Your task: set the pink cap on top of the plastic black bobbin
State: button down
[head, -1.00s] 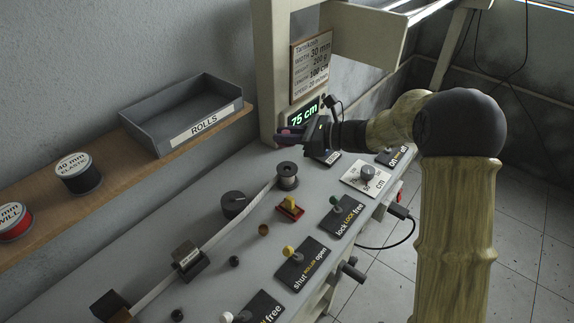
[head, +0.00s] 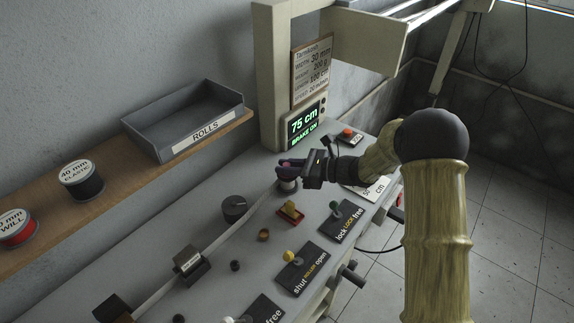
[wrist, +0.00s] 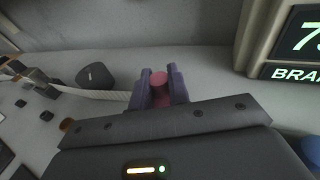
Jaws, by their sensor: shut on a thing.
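My gripper (head: 289,168) is shut on the pink cap, which shows between the two purple-grey fingers in the wrist view (wrist: 160,77). In the head view the cap is mostly hidden by the fingers. The bobbin (head: 288,187), a small spool with the pale tape running to it, stands on the grey bench directly below the fingertips in the picture. The fingers cover its top, so I cannot tell whether the cap touches it. In the wrist view the bobbin is hidden, with only the tape (wrist: 105,95) leading in from the left.
A dark knob (head: 234,208) stands left of the bobbin. A yellow piece on a red base (head: 290,213) and the lock switch plate (head: 342,221) are in front. The display (head: 305,125) behind reads 75 cm, BRAKE ON. A grey rolls tray (head: 185,120) sits on the shelf.

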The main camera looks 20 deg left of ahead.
jog(key=shift+f+b, duration=0.25)
jog(key=shift+b, duration=0.3)
jog(key=c, duration=1.3)
grip_release()
jog(key=shift+c, duration=0.2)
jog(key=shift+r+p, duration=0.15)
jog(key=shift+p, duration=0.15)
jog(key=shift+r+p, duration=0.25)
jog(key=shift+p, duration=0.1)
jog(key=d+r+b, duration=0.2)
jog(key=d, duration=0.9)
jog(key=shift+d, duration=0.35)
jog(key=shift+s, duration=0.15)
